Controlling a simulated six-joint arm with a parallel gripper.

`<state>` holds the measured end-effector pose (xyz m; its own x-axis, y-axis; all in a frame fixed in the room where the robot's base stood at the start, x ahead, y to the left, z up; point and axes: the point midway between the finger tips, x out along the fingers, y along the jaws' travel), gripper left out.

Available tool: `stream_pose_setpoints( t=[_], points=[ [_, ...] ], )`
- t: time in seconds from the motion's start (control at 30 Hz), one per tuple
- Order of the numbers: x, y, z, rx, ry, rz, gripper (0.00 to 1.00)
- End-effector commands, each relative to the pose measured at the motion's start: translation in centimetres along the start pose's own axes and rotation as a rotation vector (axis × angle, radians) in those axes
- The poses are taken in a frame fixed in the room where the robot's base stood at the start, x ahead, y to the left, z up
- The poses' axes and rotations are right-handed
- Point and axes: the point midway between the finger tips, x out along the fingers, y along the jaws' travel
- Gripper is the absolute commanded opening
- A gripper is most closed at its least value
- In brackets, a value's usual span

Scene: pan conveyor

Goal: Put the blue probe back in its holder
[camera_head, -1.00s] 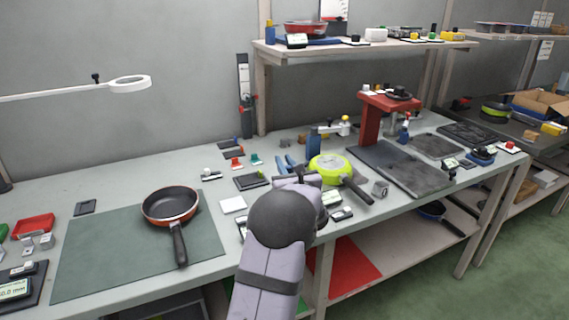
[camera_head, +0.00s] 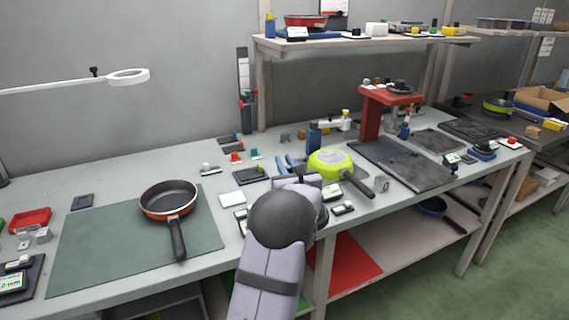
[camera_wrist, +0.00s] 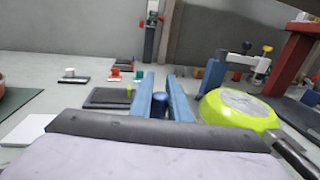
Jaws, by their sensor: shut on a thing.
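My gripper (camera_head: 285,164) is over the bench's middle, its two blue fingers also showing in the wrist view (camera_wrist: 161,92). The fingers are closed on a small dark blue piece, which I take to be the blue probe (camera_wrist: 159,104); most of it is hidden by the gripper. In the head view my arm hides it. A dark flat block with a small green piece (camera_wrist: 108,97) lies left of the fingers. I cannot tell which thing is the probe's holder.
A lime-green pan (camera_head: 330,163) lies close to the right of my gripper, near a blue stand (camera_head: 313,138). An orange-rimmed pan (camera_head: 168,198) lies on the green mat (camera_head: 90,245) at left. A red stand (camera_head: 370,118) and dark plates (camera_head: 405,165) are at right.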

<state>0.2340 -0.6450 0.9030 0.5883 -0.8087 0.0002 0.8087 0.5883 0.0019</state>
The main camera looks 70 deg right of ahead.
Motion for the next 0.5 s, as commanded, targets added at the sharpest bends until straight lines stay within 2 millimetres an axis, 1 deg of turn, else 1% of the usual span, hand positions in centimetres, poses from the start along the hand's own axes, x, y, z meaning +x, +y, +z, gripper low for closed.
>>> stream_pose_setpoints(
  t=[0.03,0.1,0.37,0.5],
  points=[
    [0.00,0.00,0.05,0.000,-0.001,0.000,0.23],
    [0.00,0.00,0.06,0.000,-0.001,0.000,0.37],
    [-0.01,0.00,0.00,0.000,0.000,0.000,0.37],
    [-0.39,-0.04,0.03,-0.001,0.000,-0.001,0.37]
  ],
)
